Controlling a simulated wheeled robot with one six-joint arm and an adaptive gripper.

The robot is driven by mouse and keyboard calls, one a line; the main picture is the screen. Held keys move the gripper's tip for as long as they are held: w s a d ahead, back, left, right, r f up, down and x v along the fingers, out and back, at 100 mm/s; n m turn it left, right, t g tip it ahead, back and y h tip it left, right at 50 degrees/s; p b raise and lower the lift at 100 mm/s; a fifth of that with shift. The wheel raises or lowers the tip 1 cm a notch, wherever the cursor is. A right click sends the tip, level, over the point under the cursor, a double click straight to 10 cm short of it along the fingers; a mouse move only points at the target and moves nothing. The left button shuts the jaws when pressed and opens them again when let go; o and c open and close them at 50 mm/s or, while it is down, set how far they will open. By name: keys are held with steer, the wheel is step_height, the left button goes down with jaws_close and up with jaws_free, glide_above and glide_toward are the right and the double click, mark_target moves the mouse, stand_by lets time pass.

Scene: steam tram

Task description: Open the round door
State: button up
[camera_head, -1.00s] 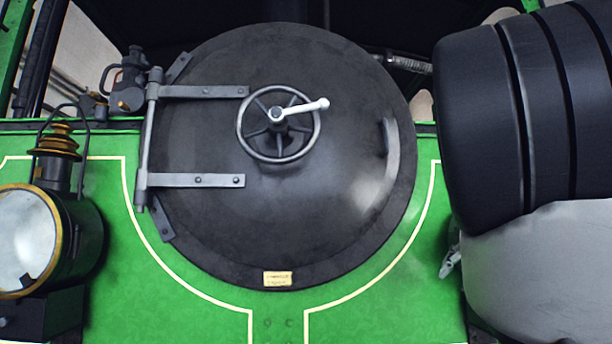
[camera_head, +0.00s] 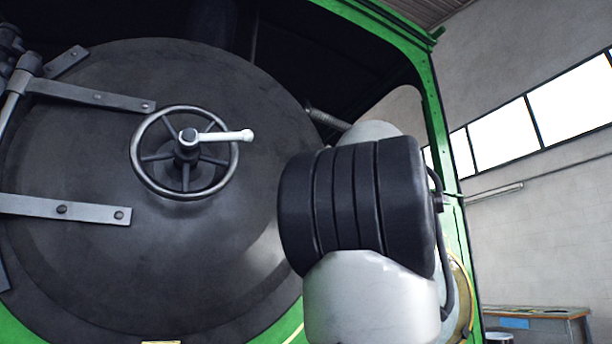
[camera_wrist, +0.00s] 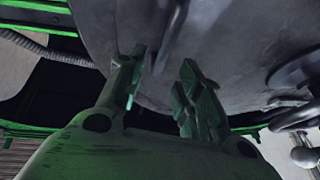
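The round door (camera_head: 80,160) is a large black disc filling the left of the head view; I see no gap at its visible rim. At its centre is a spoked handwheel (camera_head: 148,180) with a pale lever (camera_head: 225,137) pointing right. In the wrist view, the grey door face (camera_wrist: 240,35) lies ahead of my gripper (camera_wrist: 164,62). Its two fingers are apart with nothing between the tips. A dark curved bar, apparently the door's handle (camera_wrist: 172,28), stands just beyond them; contact is unclear. In the head view my arm hides the handle and the gripper.
Hinge straps (camera_head: 70,208) hold the door at the left. A green frame post (camera_head: 437,110) rises behind my arm at the right. A workbench (camera_head: 540,313) stands at the lower right, by a wall with windows. The handwheel rim (camera_wrist: 292,72) is close at the right of the wrist view.

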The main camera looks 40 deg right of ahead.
steer(key=x, duration=0.6)
steer(key=shift+w, duration=0.35)
jaws_close()
